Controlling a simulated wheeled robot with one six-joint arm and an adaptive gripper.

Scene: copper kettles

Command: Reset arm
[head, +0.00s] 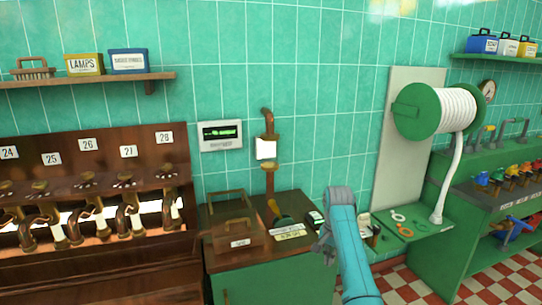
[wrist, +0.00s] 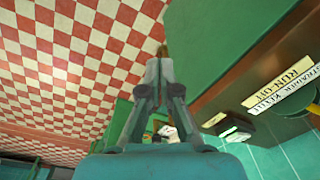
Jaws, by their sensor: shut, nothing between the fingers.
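My teal arm rises from the bottom of the head view and bends over beside the green cabinet. My gripper (head: 322,247) hangs down at the arm's upper end, by the cabinet's right side. In the wrist view my gripper (wrist: 163,68) has its grey fingers together, with nothing seen between them. Much of the cabinet's right end is hidden behind my arm in the head view.
The green cabinet (head: 270,272) bears a brown toolbox (head: 238,236) and label plates (head: 290,233). A hose reel (head: 440,110) hangs at right above a green shelf (head: 412,226). Numbered taps (head: 85,205) line the left. Checkered floor (wrist: 60,75) is open beside the cabinet.

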